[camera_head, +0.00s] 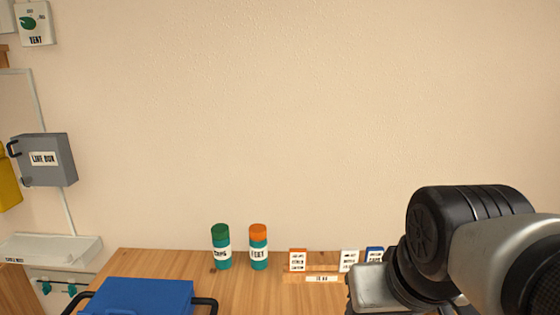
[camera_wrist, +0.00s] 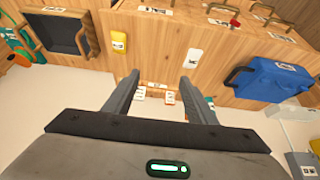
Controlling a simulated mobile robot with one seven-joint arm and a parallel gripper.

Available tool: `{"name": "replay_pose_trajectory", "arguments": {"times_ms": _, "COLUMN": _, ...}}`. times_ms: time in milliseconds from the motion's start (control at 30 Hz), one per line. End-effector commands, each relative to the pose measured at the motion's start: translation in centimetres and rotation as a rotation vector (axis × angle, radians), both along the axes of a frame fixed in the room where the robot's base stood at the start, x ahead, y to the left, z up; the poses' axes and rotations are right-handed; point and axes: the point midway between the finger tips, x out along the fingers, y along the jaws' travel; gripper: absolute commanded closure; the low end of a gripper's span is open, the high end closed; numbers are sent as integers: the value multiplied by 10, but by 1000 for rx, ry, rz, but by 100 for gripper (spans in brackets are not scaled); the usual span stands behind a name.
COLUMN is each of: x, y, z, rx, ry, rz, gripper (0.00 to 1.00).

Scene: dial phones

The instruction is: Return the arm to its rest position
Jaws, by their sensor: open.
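My gripper (camera_wrist: 159,78) shows in the wrist view with its two dark fingers apart and nothing between them. Behind the fingers are a wooden cabinet front and, lower down, several small labelled cards. In the head view my arm fills the lower right, reaching over the right part of the wooden surface. The fingers cannot be made out there.
In the head view, a green-capped canister (camera_head: 221,247) and an orange-capped canister (camera_head: 258,247) stand on the wooden counter (camera_head: 160,265). Small cards (camera_head: 298,260) stand beside my arm. A blue box (camera_head: 140,296) is at front left; a grey box (camera_head: 45,160) hangs on the wall.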

Motion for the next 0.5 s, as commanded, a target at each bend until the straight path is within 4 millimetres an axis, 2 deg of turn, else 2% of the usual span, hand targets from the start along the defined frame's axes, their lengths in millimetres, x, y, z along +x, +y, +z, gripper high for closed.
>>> {"name": "replay_pose_trajectory", "arguments": {"times_ms": 67, "x": -13, "y": 4, "z": -4, "rx": 18, "ry": -28, "rz": 4, "gripper": 49}}
{"name": "replay_pose_trajectory", "arguments": {"times_ms": 100, "x": -11, "y": 3, "z": 17, "rx": 17, "ry": -25, "rz": 2, "gripper": 49}}
{"name": "replay_pose_trajectory", "arguments": {"times_ms": 500, "x": -10, "y": 3, "z": 106, "rx": 15, "ry": -21, "rz": 1, "gripper": 49}}
